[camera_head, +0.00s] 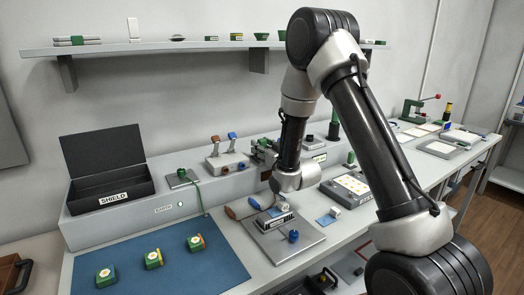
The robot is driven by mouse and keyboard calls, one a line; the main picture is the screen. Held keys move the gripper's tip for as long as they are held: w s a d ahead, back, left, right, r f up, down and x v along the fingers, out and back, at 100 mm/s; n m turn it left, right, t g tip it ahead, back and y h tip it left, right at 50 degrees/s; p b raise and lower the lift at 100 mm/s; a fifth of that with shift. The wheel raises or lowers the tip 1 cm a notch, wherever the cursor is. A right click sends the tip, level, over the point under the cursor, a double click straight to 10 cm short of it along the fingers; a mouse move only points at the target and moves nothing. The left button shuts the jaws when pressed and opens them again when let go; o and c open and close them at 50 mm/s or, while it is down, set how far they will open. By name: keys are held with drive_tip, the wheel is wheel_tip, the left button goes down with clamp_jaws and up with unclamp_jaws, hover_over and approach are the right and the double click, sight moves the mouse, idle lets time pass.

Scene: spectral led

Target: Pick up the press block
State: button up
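No thing is clearly marked as the press block. A small block with a pale blue top (281,211) stands at a labelled holder on a grey plate (264,247) on the bench, and it may be the press block. A blue knob-like piece (293,236) sits on the same plate, to the right and nearer. Another small blue and white piece (335,212) lies on a blue pad to the right. My arm reaches down with its wrist just above and behind the plate. My gripper's fingers do not show, so nothing can be seen held.
A blue mat (145,256) with several green blocks lies at the front left. An open black SHIELD box (108,190) stands behind it. A lever switch unit (226,162) and a dotted tray (347,188) stand nearby. A shelf (170,46) hangs above.

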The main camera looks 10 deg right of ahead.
sight(262, 139)
wheel_tip(262, 139, up, 10)
drive_tip(key=shift+r, duration=0.1)
drive_tip(key=o, duration=0.4)
drive_tip(key=c, duration=0.5)
